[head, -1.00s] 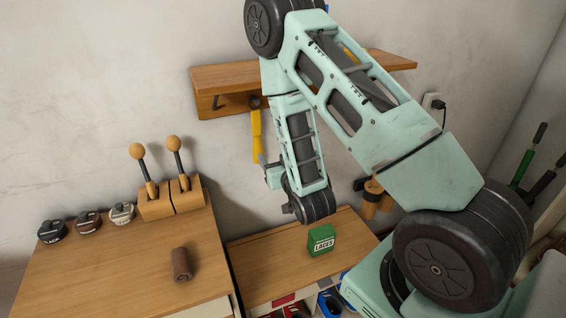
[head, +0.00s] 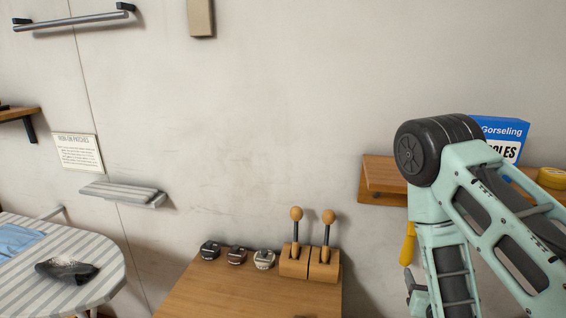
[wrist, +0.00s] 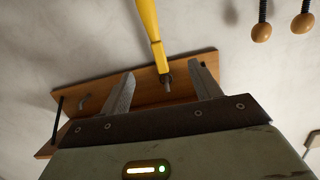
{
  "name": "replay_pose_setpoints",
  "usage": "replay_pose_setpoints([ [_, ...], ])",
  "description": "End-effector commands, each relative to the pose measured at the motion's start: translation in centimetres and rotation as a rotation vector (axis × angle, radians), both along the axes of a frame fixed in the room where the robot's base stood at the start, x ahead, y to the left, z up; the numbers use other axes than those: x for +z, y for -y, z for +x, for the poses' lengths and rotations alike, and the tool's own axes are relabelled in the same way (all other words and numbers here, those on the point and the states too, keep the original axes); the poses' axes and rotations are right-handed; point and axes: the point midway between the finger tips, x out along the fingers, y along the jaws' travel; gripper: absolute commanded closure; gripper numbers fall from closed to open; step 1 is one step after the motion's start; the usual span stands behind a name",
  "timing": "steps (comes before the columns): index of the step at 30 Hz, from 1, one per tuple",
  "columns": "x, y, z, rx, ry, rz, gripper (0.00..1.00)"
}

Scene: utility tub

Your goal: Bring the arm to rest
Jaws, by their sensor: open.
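My gripper (wrist: 162,70) is in the wrist view, its two grey fingers spread apart with nothing held between them. A yellow-handled tool (wrist: 150,22) and a wooden wall shelf (wrist: 80,96) show beyond the fingers. In the head view my mint-green arm (head: 462,200) is at the right, bent at a dark round joint, with its forearm running down out of the picture. The gripper itself is below the frame there.
The wall shelf (head: 377,182) bears a blue box (head: 500,130) and a yellow tin (head: 552,178), behind my arm. A striped ironing board (head: 100,260) stands left.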

Motion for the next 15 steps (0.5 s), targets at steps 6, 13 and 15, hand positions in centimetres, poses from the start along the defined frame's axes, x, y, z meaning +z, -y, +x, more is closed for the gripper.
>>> replay_pose_setpoints([
  [6,-0.4,-6.3,1.8,0.065,-0.239,0.161,0.37],
  [13,0.8,-14.8,-0.1,0.244,-0.539,0.249,0.37],
  [15,1.7,-17.3,-1.5,0.315,-0.631,0.250,0.37],
])
